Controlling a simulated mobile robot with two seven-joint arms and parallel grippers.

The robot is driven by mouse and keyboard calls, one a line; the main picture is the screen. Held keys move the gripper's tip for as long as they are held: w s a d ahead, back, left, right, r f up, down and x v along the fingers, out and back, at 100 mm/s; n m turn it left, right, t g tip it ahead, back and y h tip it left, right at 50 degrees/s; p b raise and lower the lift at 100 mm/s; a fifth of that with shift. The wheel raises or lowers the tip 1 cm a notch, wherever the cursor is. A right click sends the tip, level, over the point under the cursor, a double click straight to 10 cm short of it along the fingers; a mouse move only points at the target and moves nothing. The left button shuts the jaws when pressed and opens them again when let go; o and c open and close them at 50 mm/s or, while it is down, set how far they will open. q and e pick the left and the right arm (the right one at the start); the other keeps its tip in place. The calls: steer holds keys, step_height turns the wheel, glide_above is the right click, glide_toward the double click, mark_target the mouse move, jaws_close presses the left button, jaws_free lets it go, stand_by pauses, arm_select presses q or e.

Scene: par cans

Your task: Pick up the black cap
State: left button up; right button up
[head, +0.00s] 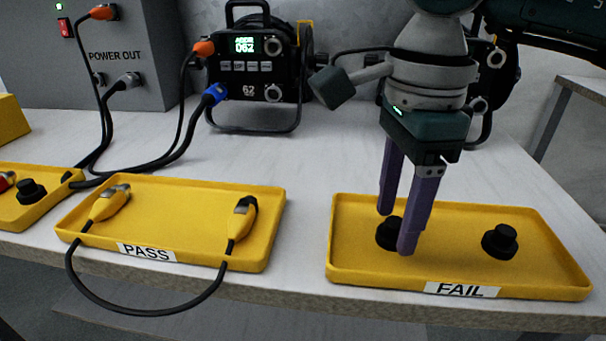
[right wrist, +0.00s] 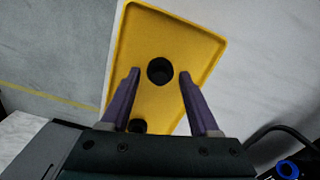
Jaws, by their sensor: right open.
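A black cap (head: 388,234) stands in the left part of the yellow FAIL tray (head: 540,280). My right gripper (head: 397,232) points down over it, open, with its purple fingers on either side of the cap and partly hiding it. In the right wrist view this cap (right wrist: 160,71) lies between the two fingertips (right wrist: 160,74), with a gap on each side. A second black cap (head: 500,241) stands in the right part of the FAIL tray. Another black cap (head: 31,191) sits in the yellow tray at the far left. My left gripper is not in view.
The yellow PASS tray (head: 180,215) holds a cable with two yellow connectors; its black cable (head: 150,310) loops over the front edge. Black stage lights (head: 258,65) and a grey power box (head: 110,50) stand behind. White table (head: 300,170) between the trays is clear.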

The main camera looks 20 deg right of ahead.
jaws_close()
stand_by(0.3)
stand_by(0.3)
